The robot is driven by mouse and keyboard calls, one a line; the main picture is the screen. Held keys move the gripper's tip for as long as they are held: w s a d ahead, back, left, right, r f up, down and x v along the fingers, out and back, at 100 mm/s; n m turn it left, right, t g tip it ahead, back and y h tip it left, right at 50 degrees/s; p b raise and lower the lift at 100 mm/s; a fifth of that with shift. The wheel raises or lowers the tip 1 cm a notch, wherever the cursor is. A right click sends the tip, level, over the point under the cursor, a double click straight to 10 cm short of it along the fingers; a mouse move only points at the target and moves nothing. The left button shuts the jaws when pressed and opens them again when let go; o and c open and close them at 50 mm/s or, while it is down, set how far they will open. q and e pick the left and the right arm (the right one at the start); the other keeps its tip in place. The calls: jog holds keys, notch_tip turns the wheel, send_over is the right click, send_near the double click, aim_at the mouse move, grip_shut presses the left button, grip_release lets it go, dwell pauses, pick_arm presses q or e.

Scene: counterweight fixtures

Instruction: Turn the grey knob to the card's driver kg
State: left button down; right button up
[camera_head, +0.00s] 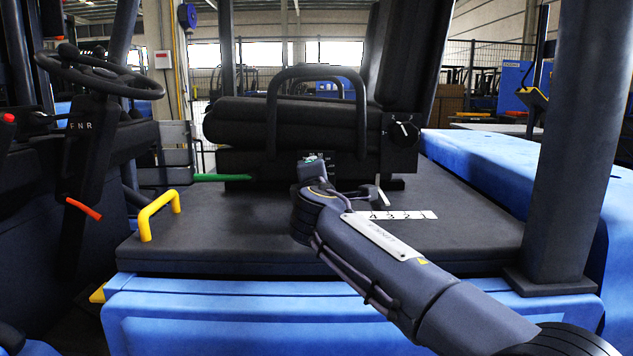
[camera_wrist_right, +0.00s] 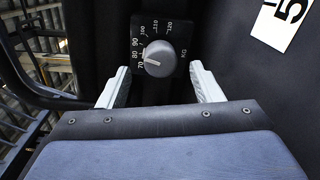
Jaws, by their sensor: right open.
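The grey knob (camera_wrist_right: 160,58) sits on a black dial plate in the right wrist view. In the head view my right gripper (camera_head: 312,168) is at the front of the black seat base (camera_head: 255,162) and hides the knob there. A card giving the driver's kg cannot be made out. My left gripper is out of view.
A black round knob with a white mark (camera_head: 404,129) is on the seat's right side. A black hoop bar (camera_head: 272,115) rises before the cushion. A white number strip (camera_head: 425,214) lies on the deck. A yellow handle (camera_head: 158,208) stands at left, with clear deck beside it.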

jog(key=shift+s, duration=1.5)
